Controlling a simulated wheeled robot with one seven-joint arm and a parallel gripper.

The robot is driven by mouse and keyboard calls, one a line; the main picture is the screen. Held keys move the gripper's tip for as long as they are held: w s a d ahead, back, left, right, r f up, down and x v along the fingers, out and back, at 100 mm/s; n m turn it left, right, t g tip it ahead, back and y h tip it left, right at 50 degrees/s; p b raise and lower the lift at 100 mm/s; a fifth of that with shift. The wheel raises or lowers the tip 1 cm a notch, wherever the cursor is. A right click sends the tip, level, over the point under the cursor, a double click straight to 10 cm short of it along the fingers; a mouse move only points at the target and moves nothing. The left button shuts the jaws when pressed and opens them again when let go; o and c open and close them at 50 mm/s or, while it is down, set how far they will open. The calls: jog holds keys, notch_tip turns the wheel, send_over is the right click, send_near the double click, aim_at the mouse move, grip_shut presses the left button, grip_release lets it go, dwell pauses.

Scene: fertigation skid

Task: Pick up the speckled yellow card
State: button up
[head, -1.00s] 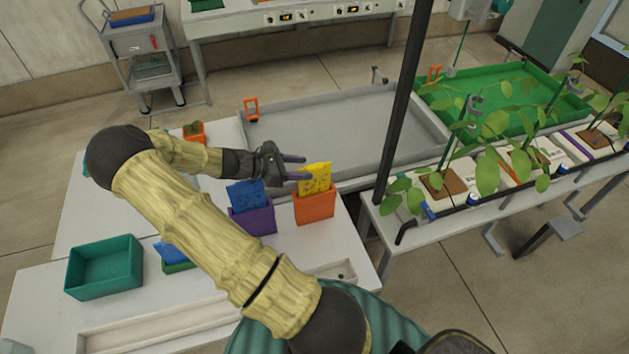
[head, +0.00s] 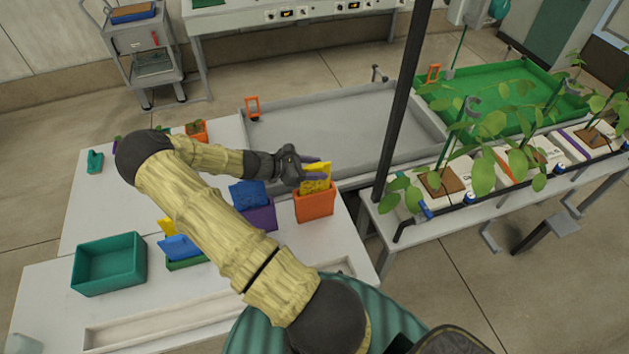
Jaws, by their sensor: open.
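The speckled yellow card (head: 315,184) stands upright in an orange holder (head: 315,206) on the white table. My gripper (head: 315,170) is open at the card's upper part, with its purple fingers pointing right. One finger passes in front of the card and the other shows near its top edge. I cannot tell whether either finger touches the card. The card's lower end is hidden inside the holder.
A blue card (head: 249,194) stands in a purple holder (head: 262,218) just left of the orange one. Another blue card (head: 178,248) and a teal bin (head: 109,265) are further left. A dark post (head: 402,110) rises to the right.

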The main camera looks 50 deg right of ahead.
grip_shut()
dwell(0.3)
notch_tip(320, 180, up, 10)
jog(key=b, duration=0.2)
jog(key=shift+b, duration=0.4)
dwell(0.4)
